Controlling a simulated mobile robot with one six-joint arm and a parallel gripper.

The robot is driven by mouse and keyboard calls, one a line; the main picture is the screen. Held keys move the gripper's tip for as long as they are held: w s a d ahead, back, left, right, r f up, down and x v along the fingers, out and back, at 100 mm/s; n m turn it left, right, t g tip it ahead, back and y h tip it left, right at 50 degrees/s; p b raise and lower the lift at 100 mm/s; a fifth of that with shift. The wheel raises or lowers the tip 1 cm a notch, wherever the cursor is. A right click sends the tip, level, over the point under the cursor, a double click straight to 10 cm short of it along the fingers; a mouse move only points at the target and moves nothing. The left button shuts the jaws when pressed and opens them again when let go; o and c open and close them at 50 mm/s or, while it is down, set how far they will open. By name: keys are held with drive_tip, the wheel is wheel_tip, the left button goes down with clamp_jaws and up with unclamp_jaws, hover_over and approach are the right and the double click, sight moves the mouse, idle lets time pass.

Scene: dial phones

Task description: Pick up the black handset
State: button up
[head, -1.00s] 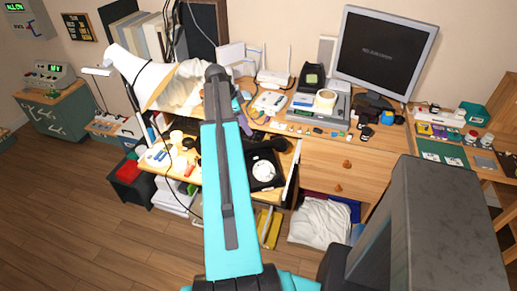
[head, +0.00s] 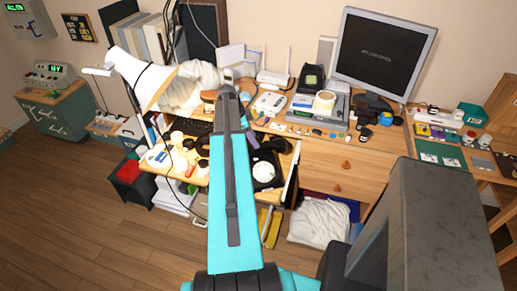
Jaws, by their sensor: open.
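The black dial phone (head: 266,180) with a white round dial (head: 264,172) sits on the pulled-out, lower wooden surface at the front of the desk. The black handset (head: 279,146) appears to lie across the back of the phone, partly hidden by my arm. My gripper (head: 252,141) is mostly hidden behind my turquoise arm link. Only a small bluish-purple part shows, just left of the handset in the picture. It is open and no object shows in it. Whether it touches the handset cannot be told.
A white lamp shade (head: 138,78) stands at the left, with small jars and parts (head: 185,150) below it. A monitor (head: 384,52), a tape roll (head: 325,100) and small items crowd the desk. A white cloth (head: 320,222) lies below the drawers. Floor at left is clear.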

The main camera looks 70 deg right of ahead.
drive_tip(key=shift+s+d+f, duration=0.1)
drive_tip(key=shift+s+f, duration=0.05)
drive_tip(key=shift+f, duration=0.2)
drive_tip(key=shift+p+x, duration=1.05)
drive_tip(key=shift+x, duration=1.55)
drive_tip(key=shift+s+r, duration=0.1)
